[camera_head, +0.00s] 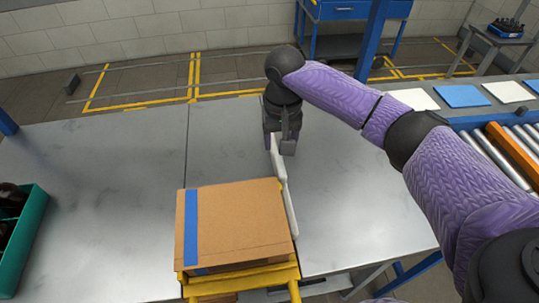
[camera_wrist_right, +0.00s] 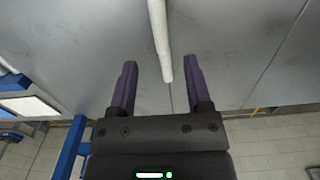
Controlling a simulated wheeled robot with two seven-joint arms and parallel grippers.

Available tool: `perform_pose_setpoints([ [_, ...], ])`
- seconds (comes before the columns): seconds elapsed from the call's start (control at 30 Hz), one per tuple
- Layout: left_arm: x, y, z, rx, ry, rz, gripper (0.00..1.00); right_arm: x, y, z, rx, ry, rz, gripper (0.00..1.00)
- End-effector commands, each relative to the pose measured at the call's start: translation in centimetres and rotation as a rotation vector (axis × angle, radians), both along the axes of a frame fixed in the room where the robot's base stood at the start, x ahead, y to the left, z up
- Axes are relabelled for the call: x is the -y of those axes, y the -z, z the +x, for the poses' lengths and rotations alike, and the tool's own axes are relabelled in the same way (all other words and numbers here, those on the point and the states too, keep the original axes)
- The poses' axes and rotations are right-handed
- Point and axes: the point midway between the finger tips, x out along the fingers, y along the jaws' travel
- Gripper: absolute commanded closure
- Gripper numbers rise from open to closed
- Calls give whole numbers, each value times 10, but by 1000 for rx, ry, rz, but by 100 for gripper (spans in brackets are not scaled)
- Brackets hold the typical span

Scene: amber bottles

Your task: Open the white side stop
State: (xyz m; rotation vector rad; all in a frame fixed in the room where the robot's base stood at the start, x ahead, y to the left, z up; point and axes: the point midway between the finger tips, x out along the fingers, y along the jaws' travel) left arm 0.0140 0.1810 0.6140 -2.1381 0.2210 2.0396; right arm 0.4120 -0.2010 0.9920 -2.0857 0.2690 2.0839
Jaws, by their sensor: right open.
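The white side stop (camera_head: 284,190) is a narrow white bar running along the right side of a cardboard box (camera_head: 238,228). Its far end reaches up to my right gripper (camera_head: 279,146). In the right wrist view the white side stop (camera_wrist_right: 158,38) comes down from the top edge, and its end lies between the two fingers of my right gripper (camera_wrist_right: 160,64). The fingers are open, with a visible gap on each side of the bar. My left gripper is not in view.
The box has a blue tape strip and rests in a yellow frame (camera_head: 240,278) at the front of the grey table (camera_head: 95,180). A green crate (camera_head: 30,235) with dark bottles stands at the left. A roller conveyor (camera_head: 505,150) is at the right. The table's middle left is clear.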

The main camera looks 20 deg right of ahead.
Motion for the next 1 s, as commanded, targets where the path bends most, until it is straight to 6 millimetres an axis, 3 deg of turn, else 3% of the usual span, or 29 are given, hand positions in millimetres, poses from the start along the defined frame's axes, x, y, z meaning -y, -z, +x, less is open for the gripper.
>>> perform_pose_setpoints([
  [0.03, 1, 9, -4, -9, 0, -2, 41, 0, 19, -1, -6, 0, -2, 37],
  [0.1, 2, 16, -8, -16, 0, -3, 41, 0, 36, -1, -4, -1, -1, 37],
  [0.23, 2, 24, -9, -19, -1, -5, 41, 0, 59, -1, -3, -3, -1, 37],
  [0.37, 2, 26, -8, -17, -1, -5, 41, 0, 69, 0, -2, -3, 0, 37],
  [0.6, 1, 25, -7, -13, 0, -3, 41, 0, 68, 0, 0, -3, 0, 37],
  [0.67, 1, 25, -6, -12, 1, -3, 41, 0, 68, 0, 0, -3, 0, 47],
  [0.9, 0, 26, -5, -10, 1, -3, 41, 0, 68, 0, 0, -3, 0, 98],
  [1.0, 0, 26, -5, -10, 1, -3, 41, 0, 68, 0, 0, -3, 0, 100],
])
